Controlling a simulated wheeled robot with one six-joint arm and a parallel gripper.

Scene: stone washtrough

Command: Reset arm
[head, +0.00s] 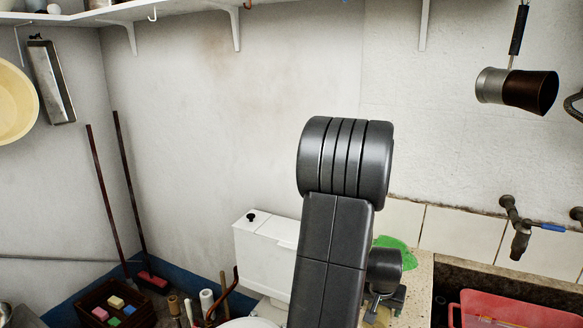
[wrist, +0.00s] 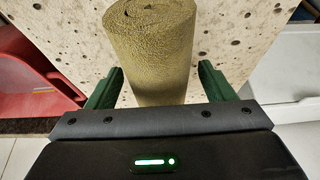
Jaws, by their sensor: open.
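My arm rises through the middle of the head view, and my gripper (head: 386,301) is low behind it, partly hidden, over the speckled stone top (head: 415,285). In the wrist view my gripper (wrist: 158,78) is open, with its two green fingers apart. An olive-gold textured cylinder (wrist: 150,45) stands between the fingers on the speckled top. The fingers lie to either side of it, and I cannot tell whether either touches it.
A red basin (head: 520,310) sits in the trough at right, below a tap (head: 520,238). A green cloth (head: 396,246) lies behind my gripper. A white toilet cistern (head: 268,250) stands left of my arm. A pot (head: 515,90) hangs upper right.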

